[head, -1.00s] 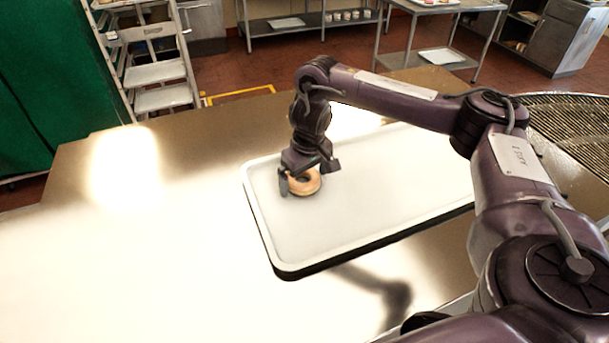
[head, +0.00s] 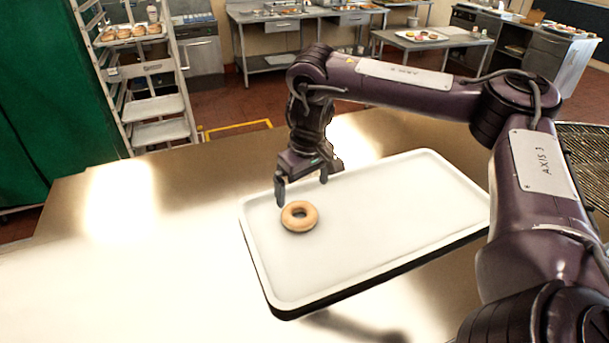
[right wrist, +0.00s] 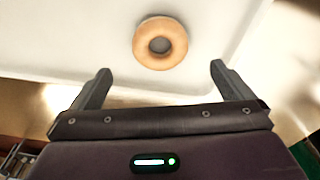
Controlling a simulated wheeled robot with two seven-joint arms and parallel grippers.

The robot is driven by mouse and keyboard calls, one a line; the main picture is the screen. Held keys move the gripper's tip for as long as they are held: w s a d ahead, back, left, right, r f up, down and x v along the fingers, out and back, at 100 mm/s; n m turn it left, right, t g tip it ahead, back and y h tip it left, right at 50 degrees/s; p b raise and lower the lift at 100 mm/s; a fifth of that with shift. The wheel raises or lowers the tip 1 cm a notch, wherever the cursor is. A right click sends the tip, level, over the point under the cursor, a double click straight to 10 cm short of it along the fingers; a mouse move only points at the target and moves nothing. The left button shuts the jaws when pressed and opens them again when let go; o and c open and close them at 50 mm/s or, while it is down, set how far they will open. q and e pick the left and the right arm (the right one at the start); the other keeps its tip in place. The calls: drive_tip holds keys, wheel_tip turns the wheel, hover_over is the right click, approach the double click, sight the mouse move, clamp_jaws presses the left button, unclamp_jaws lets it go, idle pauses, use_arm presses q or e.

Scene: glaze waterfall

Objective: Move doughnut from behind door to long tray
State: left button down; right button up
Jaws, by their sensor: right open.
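The doughnut (head: 299,216), a plain light-brown ring, lies flat on the long white tray (head: 400,215), near its left end. My right gripper (head: 302,190) is open and empty, just above and behind the doughnut in the head view, apart from it. In the right wrist view, the doughnut (right wrist: 160,43) lies on the white tray (right wrist: 80,35) beyond the fingertips of the open gripper (right wrist: 160,72). My left gripper is not in view.
The tray sits on a shiny metal counter (head: 200,270) with clear room to its left. A green curtain (head: 50,90) and a rack (head: 150,90) holding doughnuts stand behind. Other tables line the back.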

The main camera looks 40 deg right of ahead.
drive_tip(key=r, duration=0.3)
drive_tip(key=shift+s, duration=0.2)
drive_tip(key=shift+f, duration=0.1)
idle(0.4)
